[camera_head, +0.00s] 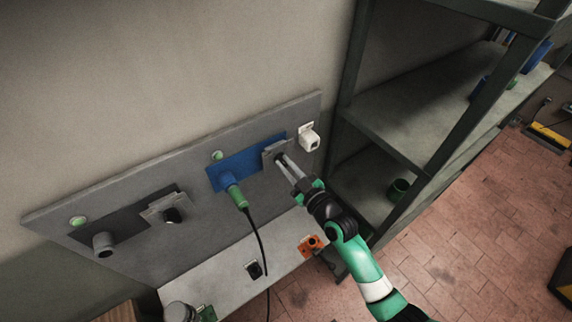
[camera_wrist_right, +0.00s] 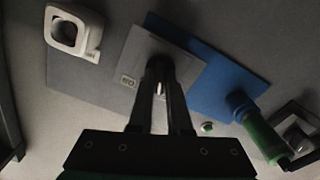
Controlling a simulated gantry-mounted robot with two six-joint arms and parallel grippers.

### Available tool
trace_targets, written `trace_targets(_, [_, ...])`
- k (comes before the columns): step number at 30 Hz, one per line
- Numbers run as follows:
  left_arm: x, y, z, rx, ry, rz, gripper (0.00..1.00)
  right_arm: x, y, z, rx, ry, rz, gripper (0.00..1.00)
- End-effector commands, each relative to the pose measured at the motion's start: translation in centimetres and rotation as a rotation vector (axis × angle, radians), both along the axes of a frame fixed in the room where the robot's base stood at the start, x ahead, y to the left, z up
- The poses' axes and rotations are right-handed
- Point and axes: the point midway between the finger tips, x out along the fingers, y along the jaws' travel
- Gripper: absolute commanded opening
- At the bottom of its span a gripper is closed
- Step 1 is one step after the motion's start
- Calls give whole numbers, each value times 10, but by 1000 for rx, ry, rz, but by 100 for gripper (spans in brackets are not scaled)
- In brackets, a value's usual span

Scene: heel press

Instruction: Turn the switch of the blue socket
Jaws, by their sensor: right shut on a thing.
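The blue socket (camera_head: 244,162) is a blue plate on the grey wall panel, with a green plug and dark cable (camera_head: 236,195) in its left part. Its switch has a grey square plate (camera_head: 270,147) at the right end. My right gripper (camera_head: 279,157) reaches up to this plate from the lower right. In the right wrist view my gripper (camera_wrist_right: 160,78) is shut on the switch knob, which the fingers mostly hide. The blue plate (camera_wrist_right: 222,85), the grey switch plate (camera_wrist_right: 128,75) and the green plug (camera_wrist_right: 262,135) show there too. My left gripper is not in view.
A second, dark socket (camera_head: 125,222) with its own grey switch (camera_head: 163,209) is on the panel at left. A white fitting (camera_head: 309,137) is just right of the blue socket. A shelf rack (camera_head: 400,115) stands at right. A ledge with an orange part (camera_head: 311,245) lies below.

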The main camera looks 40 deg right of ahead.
Motion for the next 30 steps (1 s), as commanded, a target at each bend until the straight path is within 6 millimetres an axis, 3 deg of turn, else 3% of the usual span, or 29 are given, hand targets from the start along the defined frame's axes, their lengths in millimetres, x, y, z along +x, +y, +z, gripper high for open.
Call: trace_targets(30, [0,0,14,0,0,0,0,0,-2,1,871,-165,0,0])
